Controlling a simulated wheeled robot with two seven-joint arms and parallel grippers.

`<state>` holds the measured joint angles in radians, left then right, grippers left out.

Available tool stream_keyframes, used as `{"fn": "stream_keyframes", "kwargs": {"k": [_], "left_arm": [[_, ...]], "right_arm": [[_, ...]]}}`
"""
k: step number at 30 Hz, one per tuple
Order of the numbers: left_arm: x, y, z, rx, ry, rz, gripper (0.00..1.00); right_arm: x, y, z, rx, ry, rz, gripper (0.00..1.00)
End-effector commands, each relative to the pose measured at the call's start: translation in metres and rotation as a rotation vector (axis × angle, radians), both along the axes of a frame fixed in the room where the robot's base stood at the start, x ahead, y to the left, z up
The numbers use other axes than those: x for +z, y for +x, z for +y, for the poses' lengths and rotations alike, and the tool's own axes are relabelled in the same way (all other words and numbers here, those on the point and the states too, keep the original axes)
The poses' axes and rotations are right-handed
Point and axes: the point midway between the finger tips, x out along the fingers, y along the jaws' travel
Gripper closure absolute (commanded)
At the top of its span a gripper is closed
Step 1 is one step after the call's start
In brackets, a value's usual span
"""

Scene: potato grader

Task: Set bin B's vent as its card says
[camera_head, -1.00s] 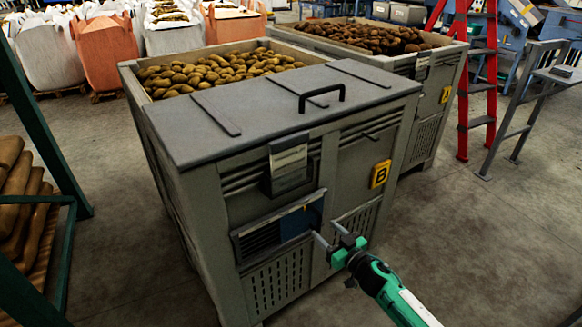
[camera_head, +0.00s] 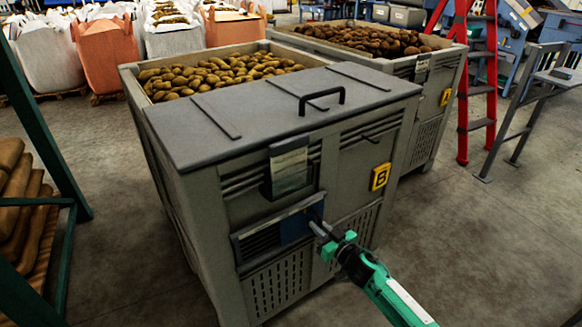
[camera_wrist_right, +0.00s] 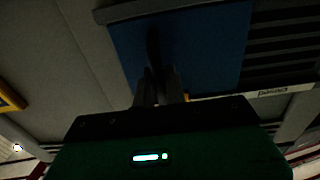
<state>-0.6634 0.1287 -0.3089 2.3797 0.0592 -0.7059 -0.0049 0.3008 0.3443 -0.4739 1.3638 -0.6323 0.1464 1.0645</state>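Bin B (camera_head: 335,190) is a large grey potato bin with a yellow B plate (camera_head: 380,176). Its card (camera_head: 288,168) hangs in a holder on the front, its writing too small to read. Below it, the vent (camera_head: 260,243) shows dark slats at left and a blue slide plate (camera_head: 294,228) at right. My right gripper (camera_head: 322,232) is at the blue plate's right part. In the right wrist view, its fingers (camera_wrist_right: 158,88) are close together around a dark upright tab (camera_wrist_right: 152,45) on the blue plate (camera_wrist_right: 215,45). The fingers partly hide the tab. My left gripper is out of view.
A grey lid (camera_head: 270,105) with a black handle covers the bin's front top; potatoes lie behind it. Another potato bin (camera_head: 430,115) stands behind at right, near a red ladder (camera_head: 465,80). The floor (camera_head: 500,230) at right is clear.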

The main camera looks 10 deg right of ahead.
Motion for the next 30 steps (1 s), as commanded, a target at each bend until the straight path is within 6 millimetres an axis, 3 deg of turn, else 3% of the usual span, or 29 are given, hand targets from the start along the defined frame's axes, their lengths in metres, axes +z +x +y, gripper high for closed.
{"fn": "stream_keyframes", "kwargs": {"k": [8, 30], "left_arm": [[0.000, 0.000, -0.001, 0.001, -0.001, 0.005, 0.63], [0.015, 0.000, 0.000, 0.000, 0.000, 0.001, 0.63]], "right_arm": [[0.000, -0.002, 0.003, 0.001, 0.001, 0.000, 1.00], [0.001, -0.027, 0.050, 0.002, 0.004, 0.002, 1.00]]}}
